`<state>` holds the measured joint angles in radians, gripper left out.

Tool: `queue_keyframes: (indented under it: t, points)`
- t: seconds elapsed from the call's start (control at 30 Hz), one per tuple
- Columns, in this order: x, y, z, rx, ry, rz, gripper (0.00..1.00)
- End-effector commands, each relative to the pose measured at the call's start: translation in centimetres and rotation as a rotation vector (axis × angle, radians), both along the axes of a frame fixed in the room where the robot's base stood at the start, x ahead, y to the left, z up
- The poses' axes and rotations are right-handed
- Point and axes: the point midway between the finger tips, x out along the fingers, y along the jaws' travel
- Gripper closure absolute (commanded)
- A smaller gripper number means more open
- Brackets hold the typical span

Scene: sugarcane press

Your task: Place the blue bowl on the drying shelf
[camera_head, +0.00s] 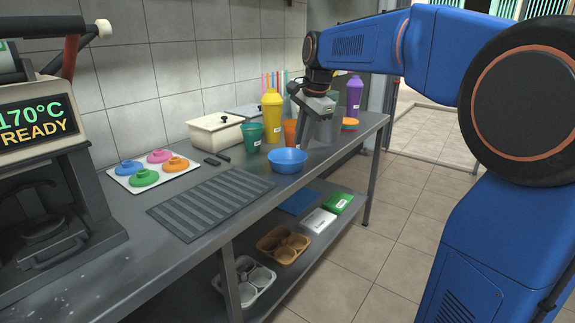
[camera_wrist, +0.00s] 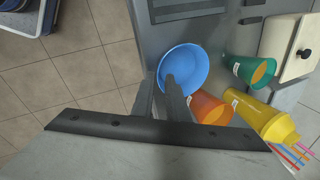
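The blue bowl (camera_head: 287,161) sits upright on the metal counter (camera_head: 310,172), near its front edge. It also shows in the wrist view (camera_wrist: 188,62). My gripper (camera_head: 304,142) points down just behind and right of the bowl in the head view. In the wrist view its two fingers (camera_wrist: 161,88) are apart, one outside the bowl's near-left rim and one overlapping the bowl. I cannot tell whether either touches it. No part is clearly marked as the drying shelf; a ribbed grey mat (camera_head: 211,202) lies left of the bowl, and a lower shelf (camera_head: 262,291) runs beneath the counter.
A green cup (camera_head: 252,136), orange cup (camera_wrist: 209,107) and yellow bottle (camera_head: 272,116) stand close behind the bowl. A cream box (camera_head: 216,134) and a tray of coloured lids (camera_head: 154,168) stand along the wall. A press (camera_head: 52,190) fills the left. The ribbed mat is bare.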

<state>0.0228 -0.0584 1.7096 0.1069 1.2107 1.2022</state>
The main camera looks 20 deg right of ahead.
Motion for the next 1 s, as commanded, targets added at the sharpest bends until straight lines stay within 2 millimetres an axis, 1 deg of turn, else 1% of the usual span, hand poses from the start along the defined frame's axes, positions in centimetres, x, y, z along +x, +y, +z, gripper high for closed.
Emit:
queue_keyframes:
  t: [0.03,0.1,0.23,0.33,0.57,0.67,0.8,0.9,1.0]
  points:
    - [0.2,0.1,-1.0,0.000,0.004,0.000,0.86]
    - [0.5,0.2,-2.1,0.000,0.003,0.000,0.86]
    - [1.1,0.4,-3.8,0.000,0.002,0.000,0.86]
    - [1.3,0.4,-4.7,-0.001,0.002,0.000,0.86]
    - [1.6,0.5,-5.6,0.000,0.001,0.000,0.86]
    - [2.0,0.4,-6.5,-0.001,0.002,0.000,0.86]
    - [2.6,0.4,-8.4,0.000,0.003,0.001,0.86]
    - [3.0,0.6,-9.5,-0.001,0.001,0.001,0.86]
    - [3.1,0.6,-9.9,0.000,0.000,0.000,0.86]
